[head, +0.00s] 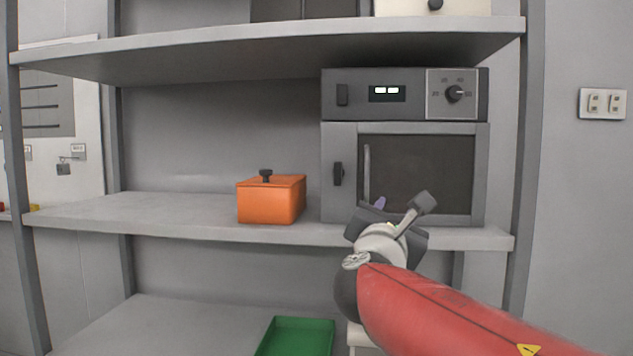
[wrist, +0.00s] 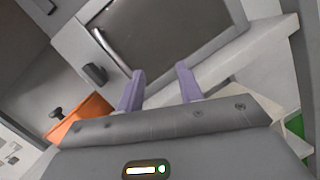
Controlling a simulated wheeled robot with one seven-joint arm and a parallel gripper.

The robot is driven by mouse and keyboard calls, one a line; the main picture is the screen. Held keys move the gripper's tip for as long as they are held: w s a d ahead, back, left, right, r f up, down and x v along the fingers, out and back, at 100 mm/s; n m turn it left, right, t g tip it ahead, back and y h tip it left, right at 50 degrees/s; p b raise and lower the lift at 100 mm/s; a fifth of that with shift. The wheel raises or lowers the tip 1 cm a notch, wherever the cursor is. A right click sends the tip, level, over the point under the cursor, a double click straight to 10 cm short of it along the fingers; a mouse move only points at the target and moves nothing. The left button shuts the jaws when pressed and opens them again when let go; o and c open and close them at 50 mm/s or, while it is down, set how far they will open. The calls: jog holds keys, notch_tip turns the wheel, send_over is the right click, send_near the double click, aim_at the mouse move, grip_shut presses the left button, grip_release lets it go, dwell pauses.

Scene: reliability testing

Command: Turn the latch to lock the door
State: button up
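The grey oven-like unit stands on the middle shelf, and its door (head: 415,174) with a dark window looks closed. A small black latch (head: 338,174) sits on the frame left of the door, upright, beside the pale vertical handle (head: 367,174). In the wrist view the latch (wrist: 95,74) is left of my fingers, and the handle (wrist: 112,49) is above it. My gripper (wrist: 158,84) has its two purple fingers apart with nothing between them. In the head view it is in front of the door's lower part, right of and below the latch, touching neither visibly.
An orange lidded box (head: 270,201) stands on the middle shelf (head: 180,212), left of the unit. A green tray (head: 296,338) is below. The shelf's left part is clear.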

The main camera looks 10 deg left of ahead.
aim_at(338, 168)
jog(key=w+a+r+n+t+y, duration=0.2)
jog(key=a+r+n+t+y, duration=0.15)
jog(key=a+n, duration=0.5)
jog(key=shift+m+g+y, duration=0.35)
jog(key=shift+m+y, duration=0.1)
jog(key=shift+m, duration=0.2)
jog(key=w+r, duration=0.1)
jog(key=w+a+r+p, duration=0.1)
jog(key=w, duration=0.1)
jog(key=w+r, duration=0.1)
jog(key=w, duration=0.1)
jog(key=shift+w+a, duration=0.1)
jog(key=shift+a, duration=0.1)
jog(key=shift+w+r, duration=0.15)
jog(key=shift+w, duration=0.5)
grip_shut()
